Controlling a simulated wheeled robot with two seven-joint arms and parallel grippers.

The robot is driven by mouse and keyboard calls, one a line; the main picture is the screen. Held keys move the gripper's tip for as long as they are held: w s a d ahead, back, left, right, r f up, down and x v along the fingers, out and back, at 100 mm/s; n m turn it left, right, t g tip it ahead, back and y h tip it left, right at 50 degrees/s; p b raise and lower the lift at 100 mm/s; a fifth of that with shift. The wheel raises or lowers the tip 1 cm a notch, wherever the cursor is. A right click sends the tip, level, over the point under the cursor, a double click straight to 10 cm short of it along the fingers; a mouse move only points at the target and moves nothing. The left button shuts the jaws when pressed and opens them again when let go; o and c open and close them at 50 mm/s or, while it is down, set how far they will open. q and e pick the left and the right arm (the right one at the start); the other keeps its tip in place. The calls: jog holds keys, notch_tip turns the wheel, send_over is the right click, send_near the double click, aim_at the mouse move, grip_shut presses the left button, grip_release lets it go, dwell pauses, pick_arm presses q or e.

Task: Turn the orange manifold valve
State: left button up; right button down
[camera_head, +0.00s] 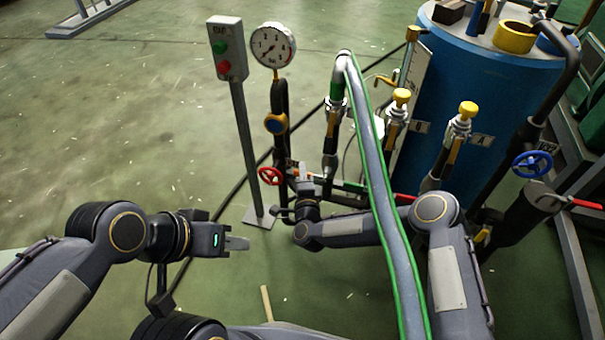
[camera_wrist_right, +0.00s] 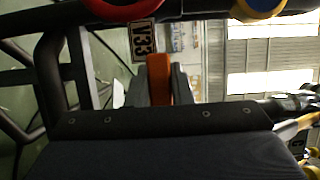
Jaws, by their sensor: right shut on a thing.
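The orange manifold valve handle (camera_wrist_right: 158,78) stands upright in the right wrist view, between the two fingers of my right gripper (camera_wrist_right: 160,90). The fingers are shut on it, one on each side. In the head view my right gripper (camera_head: 304,174) is at the lower part of the dark manifold pipe (camera_head: 280,150); the handle is mostly hidden there. My left gripper (camera_head: 238,243) is in free space over the floor, away from the pipes, with nothing visible in it. Its fingers show nearly edge-on, so their opening is unclear.
A red handwheel (camera_head: 270,176) is just left of my right gripper. A pressure gauge (camera_head: 273,45) tops the pipe; a button post (camera_head: 228,50) stands left of it. A green-edged hose (camera_head: 375,170) passes over my right arm. A blue tank (camera_head: 470,90) stands behind. Floor at left is clear.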

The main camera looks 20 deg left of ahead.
jog(key=shift+f, duration=0.1)
jog(key=shift+f+n+g+h+p, duration=0.35)
jog(key=shift+f+n, duration=0.25)
jog(key=shift+n, duration=0.6)
jog(key=shift+s+d+f+n+g+h+p, duration=0.1)
jog(key=shift+d+f+n+g+h+p, duration=0.35)
jog(key=shift+d+f+n+h, duration=0.9)
jog(key=shift+d+f+n+g+h+p, duration=0.5)
jog(key=shift+d+n, duration=0.2)
jog(key=shift+n, duration=1.4)
jog(key=shift+s+d+f+n+g+h+p, duration=0.1)
jog(key=shift+d+f+n+g+h+p, duration=0.35)
jog(key=shift+d+f+n+h, duration=0.9)
jog(key=shift+a+r+n+y, duration=0.3)
jog(key=shift+r+n+y, duration=0.05)
jog(key=shift+r+n, duration=0.15)
jog(key=c, duration=1.3)
grip_release()
